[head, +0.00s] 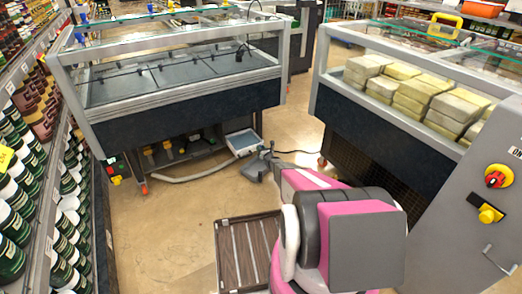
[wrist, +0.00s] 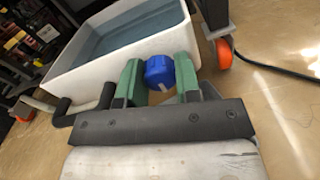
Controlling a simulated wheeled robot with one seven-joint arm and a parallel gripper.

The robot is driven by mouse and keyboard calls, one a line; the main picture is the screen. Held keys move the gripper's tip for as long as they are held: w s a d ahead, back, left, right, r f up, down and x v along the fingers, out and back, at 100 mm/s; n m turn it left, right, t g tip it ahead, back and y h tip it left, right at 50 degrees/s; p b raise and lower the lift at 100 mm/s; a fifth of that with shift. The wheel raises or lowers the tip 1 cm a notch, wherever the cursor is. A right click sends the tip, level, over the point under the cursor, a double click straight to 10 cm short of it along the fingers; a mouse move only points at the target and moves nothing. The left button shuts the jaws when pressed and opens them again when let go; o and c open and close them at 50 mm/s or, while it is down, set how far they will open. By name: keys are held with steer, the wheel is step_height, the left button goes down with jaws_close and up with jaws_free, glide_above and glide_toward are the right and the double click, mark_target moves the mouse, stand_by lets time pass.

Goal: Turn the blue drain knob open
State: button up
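The blue drain knob (wrist: 159,73) sits on the near wall of a white basin (wrist: 112,50) with grey-blue inside. A pale mark shows on its lower right. The two green fingers of my gripper (wrist: 160,80) stand one on each side of it, with no clear gap, so my gripper looks shut on it. In the head view my gripper (head: 262,162) is low near the floor, by the front corner of the basin (head: 242,141). The knob is too small or hidden to make out there.
A glass-topped freezer (head: 190,105) stands behind the basin, with a grey hose (head: 190,178) below it. An orange caster (wrist: 224,53) and a dark cable (wrist: 270,68) lie to the right. A second freezer (head: 355,125), shelves (head: 45,150) and a slatted tray (head: 247,250) surround the floor space.

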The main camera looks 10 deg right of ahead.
steer(key=shift+n, duration=0.3)
steer(key=n, duration=0.8)
steer(key=shift+n, duration=0.4)
steer(key=n, duration=0.4)
steer(key=shift+n, duration=2.2)
steer(key=o, duration=0.9)
steer(key=shift+o, duration=0.2)
